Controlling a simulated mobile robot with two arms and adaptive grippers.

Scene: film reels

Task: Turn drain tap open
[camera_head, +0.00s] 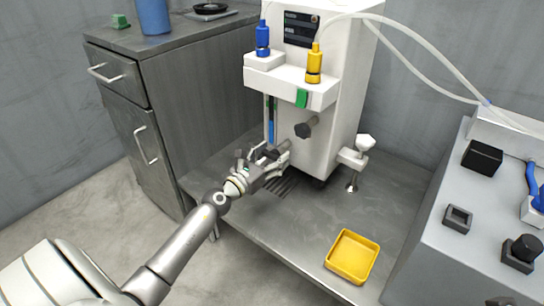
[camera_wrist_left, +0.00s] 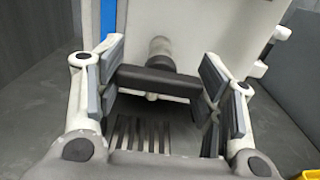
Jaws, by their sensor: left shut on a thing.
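The drain tap has a black bar handle (camera_wrist_left: 160,82) lying level across the wrist view, on a pale round stem (camera_wrist_left: 160,48) that comes out of the white machine (camera_head: 338,120). My left gripper (camera_head: 275,153) is at the low front of this machine. In the wrist view its two padded fingers (camera_wrist_left: 160,75) stand on either side of the bar, at its ends, and are shut on it. In the head view the gripper hides most of the tap. My right gripper is not in view.
A slotted drain (camera_wrist_left: 150,135) lies under the tap. A black knob (camera_head: 306,129) sits above the gripper, and a white-topped fitting (camera_head: 356,152) stands to the right. A yellow tray (camera_head: 352,257) is on the metal bench (camera_head: 300,218). A grey cabinet (camera_head: 205,100) stands left.

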